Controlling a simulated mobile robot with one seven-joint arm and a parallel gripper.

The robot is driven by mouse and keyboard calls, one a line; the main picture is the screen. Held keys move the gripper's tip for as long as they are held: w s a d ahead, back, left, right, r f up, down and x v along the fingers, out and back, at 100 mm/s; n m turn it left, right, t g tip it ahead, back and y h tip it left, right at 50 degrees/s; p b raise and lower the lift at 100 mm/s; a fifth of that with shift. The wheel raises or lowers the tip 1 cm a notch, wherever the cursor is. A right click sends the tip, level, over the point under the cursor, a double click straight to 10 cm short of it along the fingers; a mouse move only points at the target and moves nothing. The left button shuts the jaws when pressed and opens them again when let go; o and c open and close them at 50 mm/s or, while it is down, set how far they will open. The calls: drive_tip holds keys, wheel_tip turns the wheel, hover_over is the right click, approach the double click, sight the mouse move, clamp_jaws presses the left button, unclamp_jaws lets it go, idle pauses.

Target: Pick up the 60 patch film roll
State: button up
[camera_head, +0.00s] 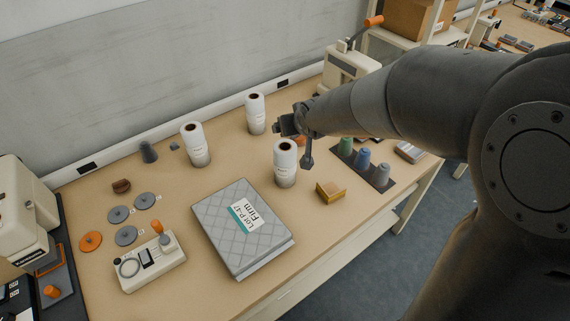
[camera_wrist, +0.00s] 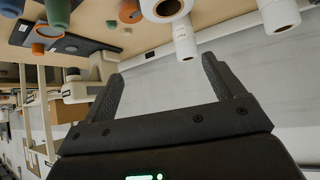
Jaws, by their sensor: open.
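Three white film rolls with dark cores stand upright on the table: a front one (camera_head: 286,164), a left one (camera_head: 195,146) and a back one (camera_head: 255,114). Their labels are too small to read, so I cannot tell which is the 60 patch roll. My gripper (camera_head: 296,142) is open and empty, just behind and above the front roll in the head view. In the wrist view, which is upside down, my open fingers (camera_wrist: 162,72) have nothing between them. Rolls show beyond them at the top edge (camera_wrist: 164,8), below it (camera_wrist: 185,42) and at the right (camera_wrist: 281,16).
A grey quilted pad (camera_head: 232,230) labelled Firm lies at the front. A control box (camera_head: 149,264) and several discs (camera_head: 118,214) lie left. The wall is behind.

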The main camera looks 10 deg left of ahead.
drive_tip(key=s+r+g+h, duration=0.1)
drive_tip(key=s+g, duration=0.1)
drive_tip(key=s, duration=0.1)
approach(288, 149)
drive_tip(key=d+x, duration=0.1)
drive_tip(key=x, duration=0.5)
drive_tip(key=a+x, duration=0.1)
drive_tip(key=x, duration=0.2)
drive_tip(key=shift+s+r, duration=0.1)
drive_tip(key=shift+r, duration=0.05)
drive_tip(key=shift+x, duration=2.7)
drive_tip(key=shift+s+a, duration=0.1)
drive_tip(key=shift+a, duration=0.05)
drive_tip(key=c, duration=1.5)
drive_tip(key=shift+o, duration=0.2)
drive_tip(key=shift+r+m, duration=0.15)
drive_tip(key=shift+m, duration=0.15)
